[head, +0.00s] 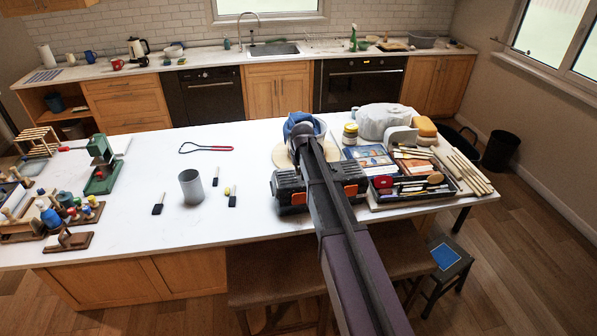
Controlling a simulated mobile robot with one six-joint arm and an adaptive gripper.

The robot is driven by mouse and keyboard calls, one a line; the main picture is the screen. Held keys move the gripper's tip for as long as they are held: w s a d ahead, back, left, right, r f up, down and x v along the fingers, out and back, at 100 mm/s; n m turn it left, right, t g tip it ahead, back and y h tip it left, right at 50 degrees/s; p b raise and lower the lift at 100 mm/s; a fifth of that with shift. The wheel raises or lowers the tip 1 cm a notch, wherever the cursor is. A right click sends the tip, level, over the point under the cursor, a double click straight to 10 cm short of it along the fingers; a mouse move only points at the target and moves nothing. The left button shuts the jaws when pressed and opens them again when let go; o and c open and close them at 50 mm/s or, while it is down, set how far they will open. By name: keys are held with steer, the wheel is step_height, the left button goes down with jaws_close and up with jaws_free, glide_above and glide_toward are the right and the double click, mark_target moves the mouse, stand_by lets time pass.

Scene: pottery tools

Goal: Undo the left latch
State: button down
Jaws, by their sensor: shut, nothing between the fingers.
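A dark toolbox (288,186) with orange latches stands at the front edge of the white table, right of the middle. Its left latch (298,198) shows as a small orange patch on the front. Its right latch (351,191) shows just right of my arm. My arm runs from the bottom of the head view up across the toolbox and hides part of its lid and front. I cannot make out my gripper; its fingers are hidden or too small to tell. Whether either latch is open or closed is too small to tell.
A tray of tools (452,192) stands close right of the toolbox. A round wooden board (281,157) lies behind it.

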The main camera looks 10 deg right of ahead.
mark_target(299, 187)
steer(key=shift+s+f+b+x, duration=0.1)
steer(key=shift+s+b+x, duration=0.2)
steer(key=shift+b+x, duration=1.05)
steer(key=shift+s+f+b+x, duration=0.1)
steer(key=shift+s+b+x, duration=0.25)
steer(key=shift+b+x, duration=0.95)
steer(key=shift+s+f+b+x, duration=0.1)
steer(key=shift+s+b+x, duration=0.2)
steer(key=shift+b+x, duration=1)
steer(key=shift+s, duration=1)
steer(key=shift+s+d+f+b, duration=0.1)
steer(key=shift+s+f+b, duration=0.5)
steer(key=shift+s, duration=0.35)
steer(key=shift+s+f+b, duration=0.55)
steer(key=shift+s+b, duration=0.05)
steer(key=shift+s, duration=0.35)
steer(key=shift+s+f, duration=0.1)
steer(key=p+v, duration=0.8)
